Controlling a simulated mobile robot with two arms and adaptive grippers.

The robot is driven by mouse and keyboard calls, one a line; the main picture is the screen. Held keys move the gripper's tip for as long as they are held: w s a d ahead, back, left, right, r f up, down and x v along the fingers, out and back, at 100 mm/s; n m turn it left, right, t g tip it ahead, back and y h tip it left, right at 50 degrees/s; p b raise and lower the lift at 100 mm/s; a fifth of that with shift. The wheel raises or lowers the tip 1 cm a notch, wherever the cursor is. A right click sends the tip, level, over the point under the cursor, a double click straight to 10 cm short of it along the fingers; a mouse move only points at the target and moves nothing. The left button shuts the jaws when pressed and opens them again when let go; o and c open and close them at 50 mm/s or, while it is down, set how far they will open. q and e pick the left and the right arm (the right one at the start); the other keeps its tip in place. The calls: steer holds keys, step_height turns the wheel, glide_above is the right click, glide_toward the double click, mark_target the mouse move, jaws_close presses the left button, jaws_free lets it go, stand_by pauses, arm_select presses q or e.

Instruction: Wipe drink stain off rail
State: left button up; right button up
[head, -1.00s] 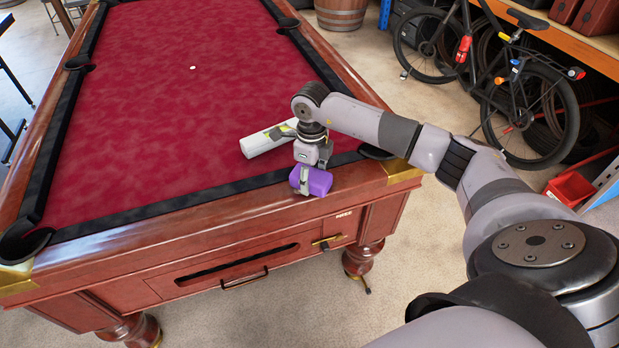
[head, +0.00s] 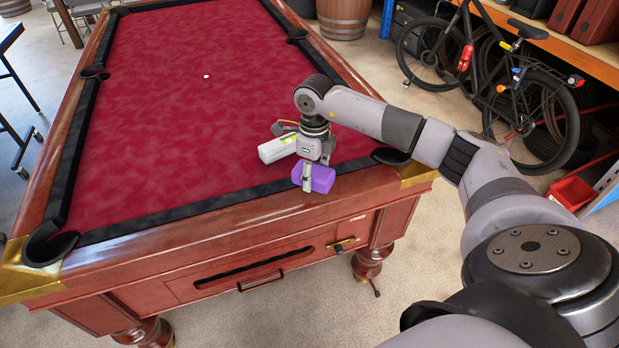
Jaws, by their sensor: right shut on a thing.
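A purple block, perhaps a sponge (head: 322,179), is held in my right gripper (head: 307,178) at the near rail (head: 215,227) of the pool table. The gripper points down and is shut on the block. The block sits on or just above the wooden rail and black cushion, near the right corner; I cannot tell whether it touches. No stain shows on the visible rail; any mark under the block is hidden. A white bottle with a yellow-green label (head: 277,149) lies on the red cloth behind the gripper, partly hidden by it. My left gripper is not in view.
A black corner pocket (head: 390,156) lies right of the block. A bicycle (head: 500,80), a red bin (head: 571,193) and a barrel (head: 342,18) stand beyond the table.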

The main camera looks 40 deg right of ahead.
steer(key=shift+a+r+p, duration=0.15)
steer(key=shift+r+p, duration=0.65)
steer(key=shift+r, duration=0.9)
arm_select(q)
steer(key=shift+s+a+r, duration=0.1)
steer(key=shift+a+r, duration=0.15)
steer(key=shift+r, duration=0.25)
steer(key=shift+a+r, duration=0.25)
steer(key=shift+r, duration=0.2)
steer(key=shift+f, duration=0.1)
arm_select(e)
steer(key=shift+w, duration=0.1)
